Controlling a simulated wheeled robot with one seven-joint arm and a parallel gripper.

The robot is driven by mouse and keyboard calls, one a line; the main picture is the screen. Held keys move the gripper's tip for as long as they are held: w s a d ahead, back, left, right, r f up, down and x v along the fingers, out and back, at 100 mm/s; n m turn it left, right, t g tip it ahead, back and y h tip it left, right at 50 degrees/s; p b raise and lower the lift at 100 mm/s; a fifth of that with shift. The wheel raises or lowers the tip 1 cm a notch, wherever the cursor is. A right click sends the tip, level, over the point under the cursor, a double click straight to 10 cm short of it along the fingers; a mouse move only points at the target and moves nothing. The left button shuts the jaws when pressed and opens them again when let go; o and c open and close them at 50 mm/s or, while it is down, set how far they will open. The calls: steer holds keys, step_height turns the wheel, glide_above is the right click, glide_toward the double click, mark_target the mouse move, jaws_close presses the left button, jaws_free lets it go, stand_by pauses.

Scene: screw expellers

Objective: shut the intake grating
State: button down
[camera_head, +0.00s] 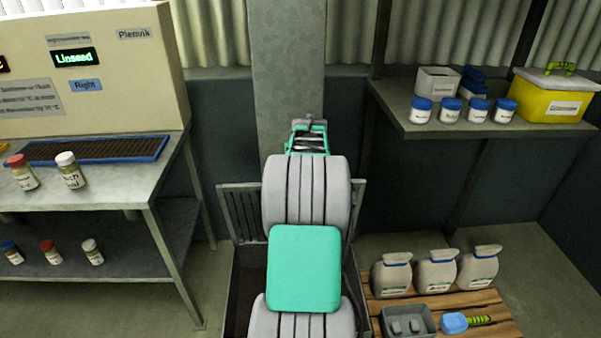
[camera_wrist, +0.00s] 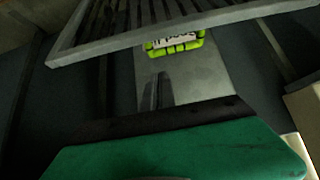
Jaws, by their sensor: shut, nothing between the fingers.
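The intake grating (camera_head: 240,215) is a grey frame with parallel bars, behind my arm in the head view. It stands raised and tilted above a dark open box (camera_head: 245,285); its middle is hidden by my arm. In the wrist view the grating (camera_wrist: 125,30) crosses the top, its frame edge slanting. My gripper (camera_head: 308,123) is shut and empty, at the far end of my arm in front of the grey column.
A bright green piece with a pale label (camera_wrist: 175,43) shows beyond the grating. A bench (camera_head: 110,190) with jars stands left. At right are a shelf (camera_head: 500,128) with jars and a yellow box (camera_head: 555,98), and a pallet (camera_head: 440,300) with sacks and a grey tray (camera_head: 408,320).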

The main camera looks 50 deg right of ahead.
steer(key=x, duration=0.9)
steer(key=shift+w+a+b, duration=0.1)
steer(key=shift+w+b, duration=0.05)
steer(key=shift+b, duration=0.2)
